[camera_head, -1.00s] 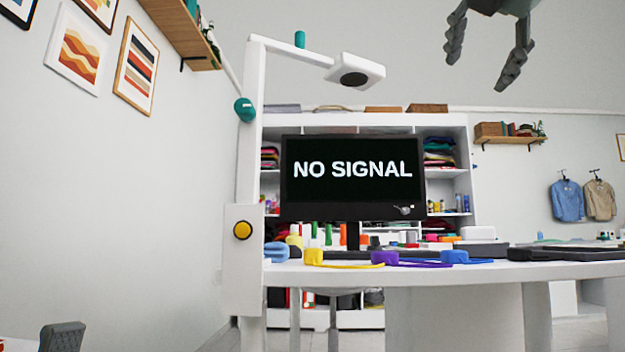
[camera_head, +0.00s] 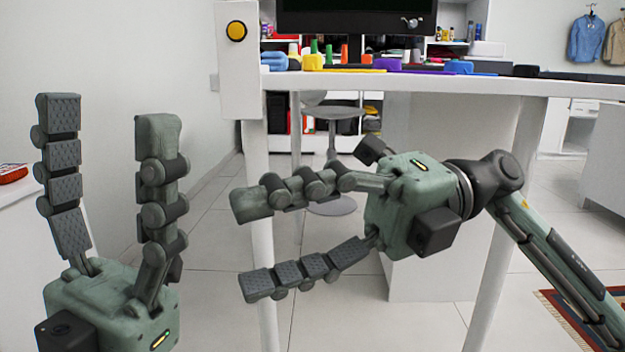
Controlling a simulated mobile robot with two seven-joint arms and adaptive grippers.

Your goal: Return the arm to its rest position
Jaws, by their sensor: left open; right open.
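My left gripper (camera_head: 112,155) stands upright at the lower left, its two jointed fingers pointing up and spread apart, with nothing between them. My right gripper (camera_head: 250,247) is right of it, in front of the white desk (camera_head: 480,83) and below its top. Its arm comes in from the right, and its fingers point left, spread apart and empty. Both grippers are apart from each other, and neither appears to hold anything.
On the desk are a yellow block (camera_head: 313,62), a purple block (camera_head: 387,65) and a blue block (camera_head: 459,67), below a monitor (camera_head: 355,20). A stool (camera_head: 333,112) stands behind the desk's front. A red item (camera_head: 12,173) lies on a white surface at the left edge. Tiled floor (camera_head: 215,270) shows below.

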